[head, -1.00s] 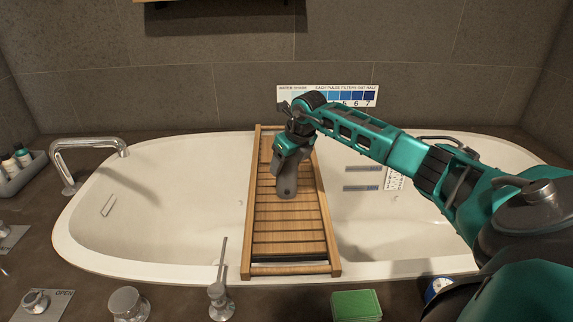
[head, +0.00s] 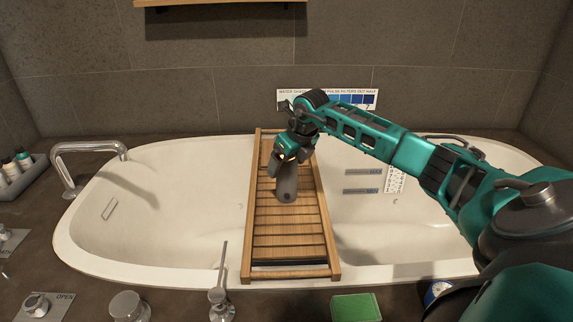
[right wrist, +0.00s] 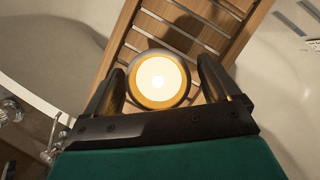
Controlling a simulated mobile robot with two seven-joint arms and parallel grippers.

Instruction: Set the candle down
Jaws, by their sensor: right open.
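The candle (right wrist: 157,80) shows in the right wrist view as a round, glowing white top inside a yellow-orange rim. It is seen from above, over the slats of the wooden bath tray (right wrist: 180,18); its base is hidden. My right gripper (right wrist: 160,72) is open, with one finger on each side of the candle and a small gap at each side. My left gripper is not in view.
The tray spans the white bathtub (head: 180,270) from back to front. A tap (head: 85,150) stands at the left, bottles in a caddy (head: 20,170) at the far left. A green sponge (head: 356,306) and metal knobs (head: 129,305) line the front edge. The tray's front slats are clear.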

